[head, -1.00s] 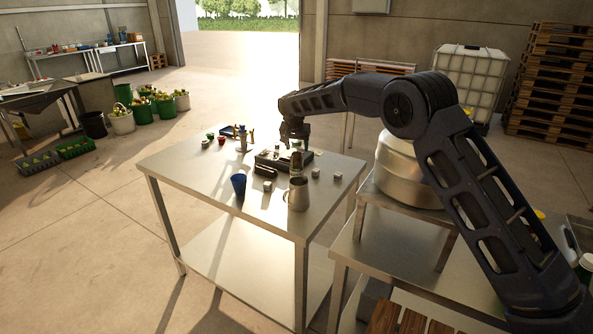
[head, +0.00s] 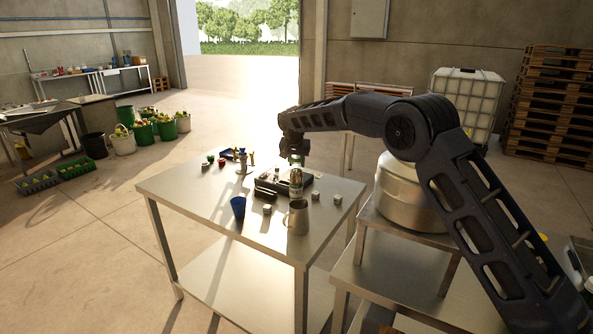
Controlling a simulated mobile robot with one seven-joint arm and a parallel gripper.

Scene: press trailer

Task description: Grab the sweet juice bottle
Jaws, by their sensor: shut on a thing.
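A small bottle (head: 296,184) with a pale label and dark lower part stands upright over the steel table (head: 200,192), just behind a metal jug (head: 297,220). My gripper (head: 296,160) points down from above and is shut on the bottle's top. The fingertips are small and dark in this view. The label is too small to read, and I cannot tell whether the bottle's base touches the surface under it.
A dark tray-like device (head: 268,184) lies beside the bottle. A blue cup (head: 238,207), small pale blocks (head: 315,197) and a small stand (head: 243,163) are also on the table. A large metal vessel (head: 408,195) stands on the right.

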